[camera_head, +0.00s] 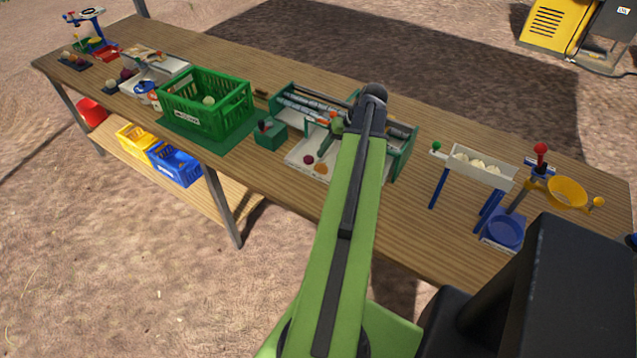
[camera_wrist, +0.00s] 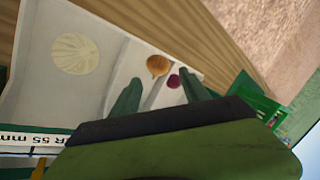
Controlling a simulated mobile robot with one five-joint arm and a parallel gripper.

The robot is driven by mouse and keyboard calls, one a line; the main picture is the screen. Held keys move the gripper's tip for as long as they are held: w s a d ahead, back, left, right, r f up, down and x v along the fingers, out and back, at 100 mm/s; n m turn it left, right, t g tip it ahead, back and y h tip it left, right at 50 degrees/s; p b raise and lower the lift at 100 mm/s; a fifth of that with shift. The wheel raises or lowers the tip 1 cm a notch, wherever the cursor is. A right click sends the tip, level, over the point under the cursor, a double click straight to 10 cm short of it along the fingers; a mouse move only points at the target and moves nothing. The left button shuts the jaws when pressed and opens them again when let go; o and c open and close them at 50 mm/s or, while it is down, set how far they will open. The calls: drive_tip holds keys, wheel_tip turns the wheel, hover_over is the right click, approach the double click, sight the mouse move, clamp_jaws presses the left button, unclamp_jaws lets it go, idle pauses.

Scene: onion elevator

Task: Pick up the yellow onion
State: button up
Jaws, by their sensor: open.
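The yellow onion (camera_wrist: 157,65), orange-brown and round, lies on a white tray (camera_wrist: 118,72) in the wrist view. In the head view the onion (camera_head: 321,169) shows near the front edge of the tray, left of my arm. A smaller purple onion (camera_wrist: 173,81) lies close beside it; it also shows in the head view (camera_head: 308,159). My gripper (camera_wrist: 161,76) is open and empty, its two green fingers pointing toward these two onions. Neither finger visibly touches the yellow onion. In the head view my arm hides part of the gripper's surroundings.
A white onion (camera_wrist: 75,53) lies on a pale surface at left in the wrist view. A green crate (camera_head: 207,105) stands left on the wooden table. Bare table lies behind the crate.

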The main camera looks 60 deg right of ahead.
sight(324, 164)
drive_tip(key=shift+w+a+f, duration=0.1)
drive_tip(key=shift+w+f, duration=0.1)
drive_tip(key=shift+f, duration=0.4)
drive_tip(key=shift+r, duration=0.1)
drive_tip(key=b+x, duration=0.5)
drive_tip(key=shift+f, duration=0.25)
drive_tip(key=shift+r, duration=0.2)
drive_tip(key=shift+c, duration=0.4)
drive_tip(key=c, duration=1)
drive_tip(key=shift+c, duration=0.2)
